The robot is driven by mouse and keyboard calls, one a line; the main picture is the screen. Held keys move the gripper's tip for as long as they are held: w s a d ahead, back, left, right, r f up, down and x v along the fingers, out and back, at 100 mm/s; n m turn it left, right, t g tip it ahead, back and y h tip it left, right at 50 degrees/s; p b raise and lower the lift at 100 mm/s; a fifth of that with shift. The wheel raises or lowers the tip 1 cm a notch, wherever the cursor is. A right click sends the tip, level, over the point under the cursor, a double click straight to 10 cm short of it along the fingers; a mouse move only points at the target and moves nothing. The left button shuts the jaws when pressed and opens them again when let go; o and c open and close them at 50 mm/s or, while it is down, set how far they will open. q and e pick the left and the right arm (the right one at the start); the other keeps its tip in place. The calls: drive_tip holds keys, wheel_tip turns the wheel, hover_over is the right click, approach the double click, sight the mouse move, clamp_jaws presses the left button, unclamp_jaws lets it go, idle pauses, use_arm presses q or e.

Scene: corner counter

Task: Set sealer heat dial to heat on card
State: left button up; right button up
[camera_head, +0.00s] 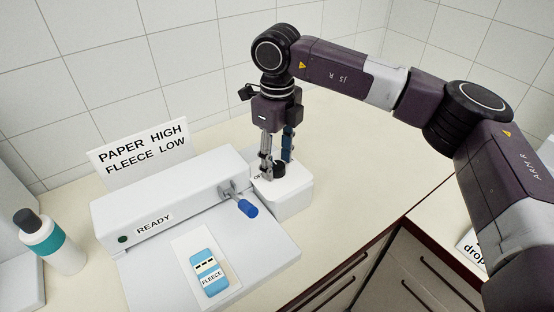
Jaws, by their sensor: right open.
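A card reading "PAPER HIGH / FLEECE LOW" (140,143) stands upright behind the white sealer (170,195). The sealer has a "READY" label and a blue-handled lever (247,208). A black dial (279,169) sits on top of a white box (292,198) at the sealer's right end; lettering beside it is mostly hidden. A blue packet labelled "FLEECE" (208,276) lies on a white sheet in front of the sealer. My right gripper (276,160) points down over the dial, open, its fingers on either side of it. Contact is unclear. My left gripper is out of view.
A white bottle with teal band and dark cap (47,243) stands at the left. A card reading "drop" (472,249) lies at the right, partly hidden by my right arm. The counter (345,165) behind and right of the box is clear. Drawers are below its front edge.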

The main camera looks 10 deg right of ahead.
sight(277, 165)
wheel_tip(277, 165, up, 12)
idle(0.4)
